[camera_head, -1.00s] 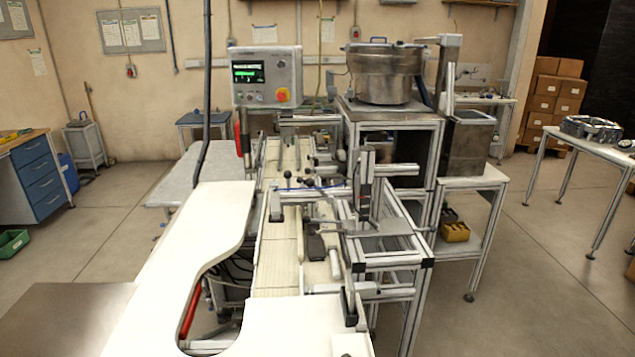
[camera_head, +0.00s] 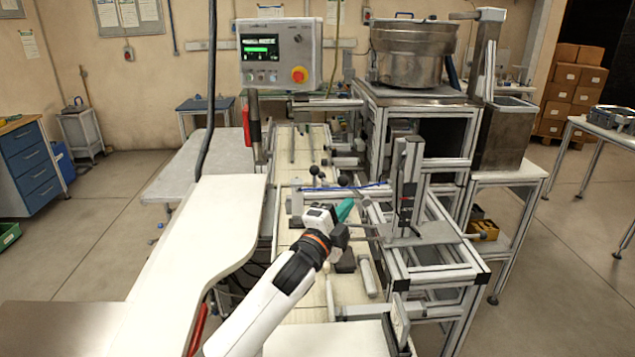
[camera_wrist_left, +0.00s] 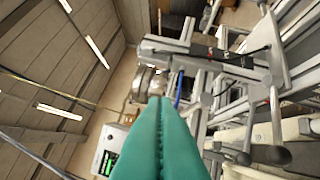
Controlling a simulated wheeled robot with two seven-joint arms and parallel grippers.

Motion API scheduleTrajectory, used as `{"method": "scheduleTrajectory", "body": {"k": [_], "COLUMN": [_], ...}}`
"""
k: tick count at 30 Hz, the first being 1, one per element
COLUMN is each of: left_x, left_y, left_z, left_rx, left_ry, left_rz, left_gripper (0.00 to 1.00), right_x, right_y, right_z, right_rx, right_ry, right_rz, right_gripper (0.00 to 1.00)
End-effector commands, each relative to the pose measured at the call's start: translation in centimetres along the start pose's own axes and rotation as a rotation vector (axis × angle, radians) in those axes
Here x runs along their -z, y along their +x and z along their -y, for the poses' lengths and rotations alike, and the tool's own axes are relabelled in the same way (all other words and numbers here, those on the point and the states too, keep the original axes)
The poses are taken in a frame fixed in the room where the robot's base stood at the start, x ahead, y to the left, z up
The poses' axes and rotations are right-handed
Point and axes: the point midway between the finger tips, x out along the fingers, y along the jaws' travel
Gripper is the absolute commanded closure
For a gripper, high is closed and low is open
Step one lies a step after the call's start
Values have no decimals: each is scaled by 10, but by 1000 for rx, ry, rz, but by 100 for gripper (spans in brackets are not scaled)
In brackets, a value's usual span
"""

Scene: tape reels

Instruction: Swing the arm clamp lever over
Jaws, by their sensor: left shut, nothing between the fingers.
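My left gripper (camera_head: 345,208) has teal fingers and reaches over the conveyor machine's middle. In the left wrist view its fingers (camera_wrist_left: 160,112) lie together, shut with nothing between them. Levers with black ball knobs stand just beyond it: one knob (camera_head: 314,170) and another (camera_head: 342,181). I cannot tell which of these is the arm clamp lever. The fingertips appear apart from the knobs. In the left wrist view a rod with a dark round end (camera_wrist_left: 243,158) shows to the right of the fingers. My right gripper is not in view.
An upright metal post (camera_head: 408,180) on a framed stand is right of the gripper. A control box (camera_head: 280,55) and a steel bowl (camera_head: 414,52) stand behind. A pale curved worktop (camera_head: 205,235) is at left. Open floor lies at right.

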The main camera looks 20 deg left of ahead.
Motion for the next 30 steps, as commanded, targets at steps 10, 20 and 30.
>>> {"method": "scheduleTrajectory", "body": {"k": [10,20,30], "left_x": [0,14,38], "left_y": [52,95,85], "left_z": [2,1,0], "left_rx": [-4,2,1], "left_ry": [4,5,2], "left_rz": [0,-5,-1], "left_gripper": [100,100,100], "right_x": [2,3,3], "right_y": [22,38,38], "right_z": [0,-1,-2], "right_rx": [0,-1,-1], "right_ry": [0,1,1], "right_rz": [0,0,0], "right_gripper": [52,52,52]}}
